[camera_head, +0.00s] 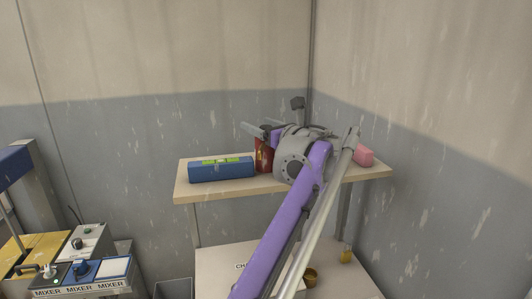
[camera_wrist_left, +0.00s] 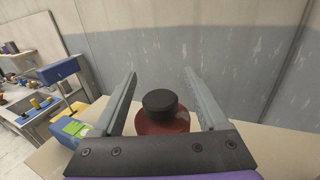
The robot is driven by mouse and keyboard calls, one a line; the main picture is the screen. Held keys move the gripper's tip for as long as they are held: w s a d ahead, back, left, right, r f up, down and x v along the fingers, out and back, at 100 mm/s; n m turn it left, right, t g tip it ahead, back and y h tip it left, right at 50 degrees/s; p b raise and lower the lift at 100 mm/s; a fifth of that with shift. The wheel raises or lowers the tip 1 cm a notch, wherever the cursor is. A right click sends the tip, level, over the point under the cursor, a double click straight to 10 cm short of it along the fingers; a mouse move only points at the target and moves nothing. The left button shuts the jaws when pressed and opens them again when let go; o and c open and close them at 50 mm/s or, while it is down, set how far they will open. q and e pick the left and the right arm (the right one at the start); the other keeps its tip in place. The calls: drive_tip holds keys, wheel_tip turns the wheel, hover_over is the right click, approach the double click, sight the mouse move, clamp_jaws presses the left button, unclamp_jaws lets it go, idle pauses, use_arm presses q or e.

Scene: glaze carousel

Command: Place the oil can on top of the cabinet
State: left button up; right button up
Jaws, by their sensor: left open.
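The oil can (camera_head: 263,158) is dark red with a yellow mark and stands upright on a pale wooden shelf board (camera_head: 185,189), just right of a blue box. My left gripper (camera_head: 258,131) is open above the can, and my wrist hides part of it. In the left wrist view the can's red body (camera_wrist_left: 165,124) and black cap (camera_wrist_left: 160,102) show between the two spread fingers, with gaps on both sides. My right gripper is out of view.
The blue box (camera_head: 222,172) with a green label lies on the board's left. A small yellow bottle (camera_head: 345,254) and a brown jar (camera_head: 310,277) stand below. Mixer panels (camera_head: 85,270) are at lower left. Walls close in behind and right.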

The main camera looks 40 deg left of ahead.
use_arm(q)
drive_tip(key=shift+c, duration=0.3)
clamp_jaws()
